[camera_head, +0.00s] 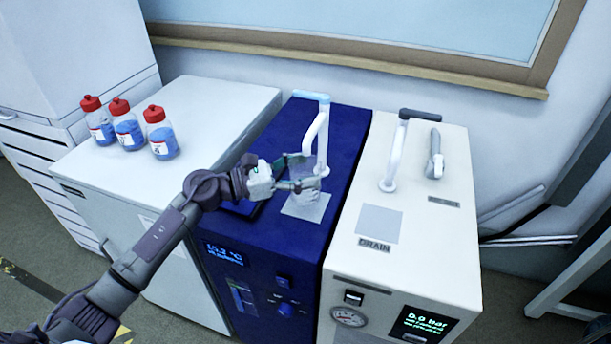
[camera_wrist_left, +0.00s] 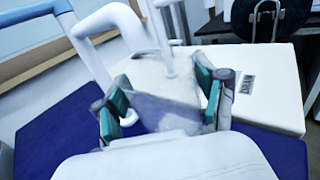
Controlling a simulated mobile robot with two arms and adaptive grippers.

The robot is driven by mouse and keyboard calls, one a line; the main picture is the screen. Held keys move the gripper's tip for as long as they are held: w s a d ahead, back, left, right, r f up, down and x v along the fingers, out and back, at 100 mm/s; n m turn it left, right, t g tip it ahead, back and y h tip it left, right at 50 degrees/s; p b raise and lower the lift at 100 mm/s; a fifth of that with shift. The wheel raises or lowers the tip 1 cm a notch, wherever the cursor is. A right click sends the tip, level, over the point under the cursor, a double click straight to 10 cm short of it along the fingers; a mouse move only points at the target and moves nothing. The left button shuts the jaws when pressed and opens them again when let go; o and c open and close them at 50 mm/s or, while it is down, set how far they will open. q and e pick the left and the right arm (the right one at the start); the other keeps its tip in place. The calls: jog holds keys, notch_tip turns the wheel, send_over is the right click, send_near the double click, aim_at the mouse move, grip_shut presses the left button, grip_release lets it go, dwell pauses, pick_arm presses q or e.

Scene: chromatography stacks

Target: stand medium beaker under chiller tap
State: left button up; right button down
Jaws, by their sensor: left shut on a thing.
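The blue chiller (camera_head: 340,135), with a temperature readout on its front, carries a white tap (camera_head: 317,130) with a light blue handle. My left gripper (camera_head: 307,170) is shut around a clear beaker (camera_head: 307,168), just in front of the tap and over the chiller top. The beaker looks upright; whether it touches the pale square plate (camera_head: 306,206) below cannot be told. In the left wrist view the beaker (camera_wrist_left: 165,110) sits between the green pads of my left gripper (camera_wrist_left: 162,105), with the tap (camera_wrist_left: 112,22) behind it. My right gripper is not in view.
A white cabinet (camera_head: 205,110) on the left bears several red-capped bottles (camera_head: 128,130) of blue liquid. To the right, a white unit (camera_head: 440,250) has a grey-handled tap (camera_head: 398,150) and a plate marked DRAIN (camera_head: 380,223). A wall stands behind.

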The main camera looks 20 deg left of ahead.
pick_arm(q)
jog(key=shift+w+r, duration=0.1)
jog(key=shift+w, duration=0.3)
notch_tip(320, 180, down, 4)
jog(key=shift+w+r, duration=0.15)
jog(key=shift+r, duration=0.05)
jog(key=shift+f, duration=0.2)
jog(key=o, duration=1.2)
jog(key=shift+r, duration=0.1)
